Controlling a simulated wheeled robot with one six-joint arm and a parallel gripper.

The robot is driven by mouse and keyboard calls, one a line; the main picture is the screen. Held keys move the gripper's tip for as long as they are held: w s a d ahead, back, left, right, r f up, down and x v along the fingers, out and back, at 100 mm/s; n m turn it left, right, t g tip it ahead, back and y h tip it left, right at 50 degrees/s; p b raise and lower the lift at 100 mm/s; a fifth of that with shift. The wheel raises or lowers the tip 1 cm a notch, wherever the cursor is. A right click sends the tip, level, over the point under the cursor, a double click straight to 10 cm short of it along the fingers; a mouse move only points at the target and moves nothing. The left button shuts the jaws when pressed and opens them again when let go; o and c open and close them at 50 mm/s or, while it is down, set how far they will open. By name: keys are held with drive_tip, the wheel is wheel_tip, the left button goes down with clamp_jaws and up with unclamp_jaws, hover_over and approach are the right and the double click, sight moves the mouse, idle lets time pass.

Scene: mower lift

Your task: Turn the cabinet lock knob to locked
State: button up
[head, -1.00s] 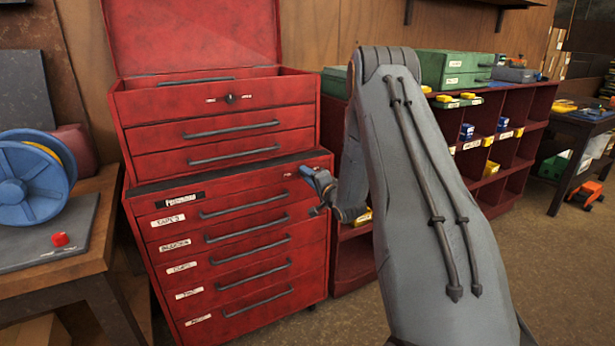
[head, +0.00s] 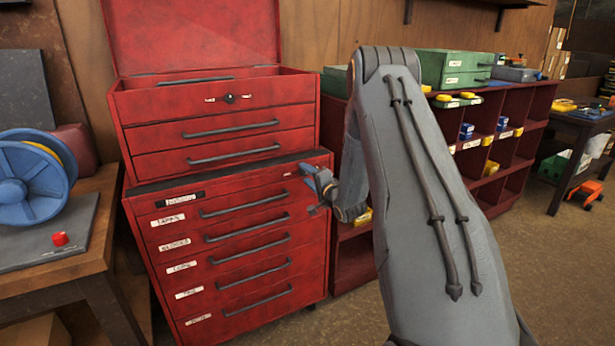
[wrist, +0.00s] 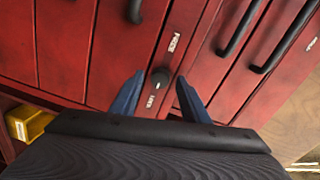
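The cabinet is a red tool cabinet (head: 160,256) with an upper chest on top. In the wrist view a small dark round lock knob (wrist: 160,78) sits on a red strip between two labels. The label (wrist: 174,42) on the far side seems to read FREE, and the nearer one (wrist: 150,101) LOCK. My gripper (wrist: 160,86) is open, its blue fingers on either side of the knob with gaps. I cannot tell the knob's pointing direction. In the head view my gripper (head: 314,182) is at the lower cabinet's upper right.
Another dark knob (head: 230,98) with labels on both sides is on the upper chest (head: 150,104). Drawer handles (head: 243,204) stick out below. A maroon shelf (head: 520,120) with bins is at the right. A bench with a blue reel (head: 30,190) is at the left.

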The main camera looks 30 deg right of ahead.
drive_tip(key=s+b, duration=0.1)
drive_tip(key=s, duration=0.6)
drive_tip(key=shift+s+d+r, duration=0.15)
drive_tip(key=shift+s+r, duration=0.05)
drive_tip(key=shift+s, duration=0.2)
idle(0.3)
drive_tip(key=s+a+n+g+h, duration=0.1)
drive_tip(key=s+a+n+g, duration=0.6)
drive_tip(key=a, duration=0.3)
drive_tip(key=s+a+n+g, duration=0.2)
drive_tip(key=s+a+g, duration=0.1)
drive_tip(key=s, duration=0.7)
drive_tip(key=s+a+r+n+g, duration=0.1)
drive_tip(key=s+a+n+g, duration=0.2)
drive_tip(key=s+a, duration=0.3)
drive_tip(key=s+a+n+g, duration=0.3)
drive_tip(key=s+a+g, duration=0.1)
drive_tip(key=s, duration=1)
drive_tip(key=shift+s+a+r, duration=0.15)
drive_tip(key=shift+a+r, duration=0.05)
drive_tip(key=shift+a, duration=0.45)
